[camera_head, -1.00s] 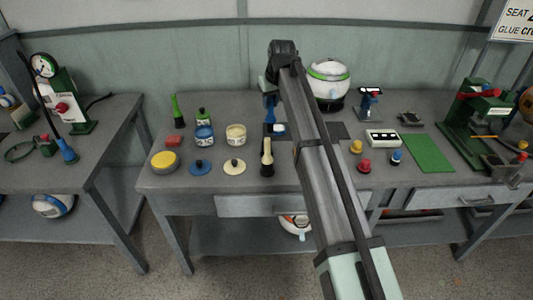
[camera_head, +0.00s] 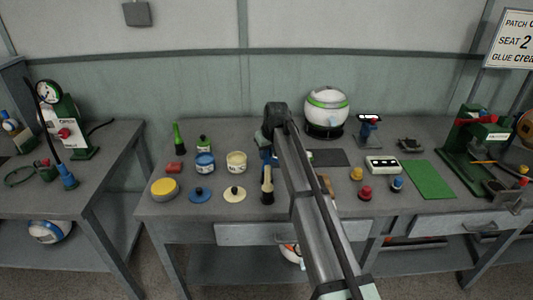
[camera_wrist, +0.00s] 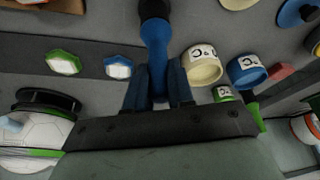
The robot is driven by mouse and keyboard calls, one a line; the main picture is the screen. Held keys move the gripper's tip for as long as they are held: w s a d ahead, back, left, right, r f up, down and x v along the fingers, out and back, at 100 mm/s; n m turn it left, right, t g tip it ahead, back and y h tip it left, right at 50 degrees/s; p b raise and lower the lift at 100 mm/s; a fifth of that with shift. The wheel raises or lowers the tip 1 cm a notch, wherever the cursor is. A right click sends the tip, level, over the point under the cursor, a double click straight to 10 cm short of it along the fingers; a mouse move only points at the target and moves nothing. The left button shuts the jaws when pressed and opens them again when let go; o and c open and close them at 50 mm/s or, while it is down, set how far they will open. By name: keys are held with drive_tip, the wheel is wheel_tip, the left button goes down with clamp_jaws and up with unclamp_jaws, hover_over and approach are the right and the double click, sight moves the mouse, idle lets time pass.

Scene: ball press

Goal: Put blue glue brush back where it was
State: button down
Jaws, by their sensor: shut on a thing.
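My gripper (camera_wrist: 158,78) is shut on the blue glue brush (camera_wrist: 155,45). The brush's blue handle is between my fingers and its dark end points to the top of the wrist view. In the head view my arm hides most of the gripper, and only a bit of blue shows beneath my wrist, just behind the cream brush (camera_head: 267,186). The cream brush stands upright near the table's front. A green brush (camera_head: 178,137) stands at the back left. The blue pot (camera_head: 204,163) and cream pot (camera_head: 236,162) stand open to the left of my gripper.
A blue lid (camera_head: 200,195) and a cream lid (camera_head: 234,194) lie before the pots. A yellow tin (camera_head: 165,188) and red block (camera_head: 174,167) are further left. A white ball (camera_head: 326,105) sits at the back. Green and white patches (camera_wrist: 62,62) lie on a dark strip.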

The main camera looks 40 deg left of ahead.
drive_tip(key=shift+f, duration=0.2)
drive_tip(key=c, duration=1)
unclamp_jaws()
drive_tip(key=v, duration=1.2)
